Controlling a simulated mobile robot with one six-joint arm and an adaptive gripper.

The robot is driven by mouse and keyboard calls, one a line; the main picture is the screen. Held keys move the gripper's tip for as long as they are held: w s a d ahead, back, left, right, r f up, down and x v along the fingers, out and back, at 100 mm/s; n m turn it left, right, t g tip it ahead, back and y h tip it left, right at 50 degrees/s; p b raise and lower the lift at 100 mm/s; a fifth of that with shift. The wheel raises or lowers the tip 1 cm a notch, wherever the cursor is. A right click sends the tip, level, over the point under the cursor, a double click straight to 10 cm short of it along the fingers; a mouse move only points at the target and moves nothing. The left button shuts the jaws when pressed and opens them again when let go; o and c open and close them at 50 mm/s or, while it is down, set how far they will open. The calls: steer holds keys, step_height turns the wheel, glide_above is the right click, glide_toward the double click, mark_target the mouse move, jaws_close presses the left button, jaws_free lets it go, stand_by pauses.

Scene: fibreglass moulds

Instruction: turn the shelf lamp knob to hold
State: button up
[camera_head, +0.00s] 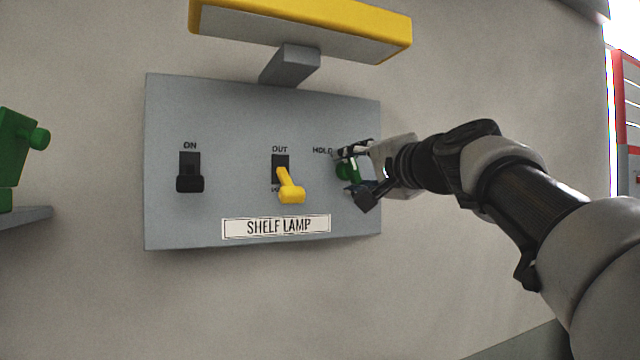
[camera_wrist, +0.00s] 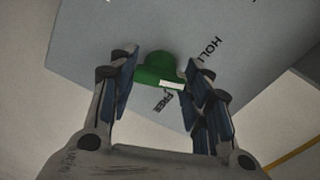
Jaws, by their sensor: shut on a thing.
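The green shelf lamp knob (camera_head: 347,170) is at the right of the grey panel, near the label HOLD (camera_head: 322,151). In the wrist view the round green knob (camera_wrist: 158,70) has a white pointer mark on it, directed toward the lower right, between the labels HOLD (camera_wrist: 204,52) and FREE (camera_wrist: 163,99) but reaching neither clearly. My gripper (camera_head: 358,172) is at the panel with its fingers on either side of the knob, shut on it. In the wrist view the fingers of my gripper (camera_wrist: 160,80) flank the knob. The fingers partly hide the knob in the head view.
The grey panel (camera_head: 230,110) also carries a black switch (camera_head: 189,172) under ON and a yellow lever (camera_head: 289,188) under OUT. A SHELF LAMP plate (camera_head: 276,227) is below. A yellow-edged lamp (camera_head: 300,25) juts out above. A green object (camera_head: 14,150) stands on a shelf at left.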

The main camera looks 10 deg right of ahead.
steer(key=n+b, duration=0.2)
steer(key=n, duration=0.2)
steer(key=shift+f+n, duration=0.15)
steer(key=shift+n, duration=0.15)
steer(key=shift+b, duration=0.3)
steer(key=o, duration=1.1)
steer(key=shift+c, duration=0.2)
steer(key=shift+s, duration=0.15)
steer(key=v, duration=1.1)
steer(key=shift+s, duration=0.35)
steer(key=shift+d, duration=0.15)
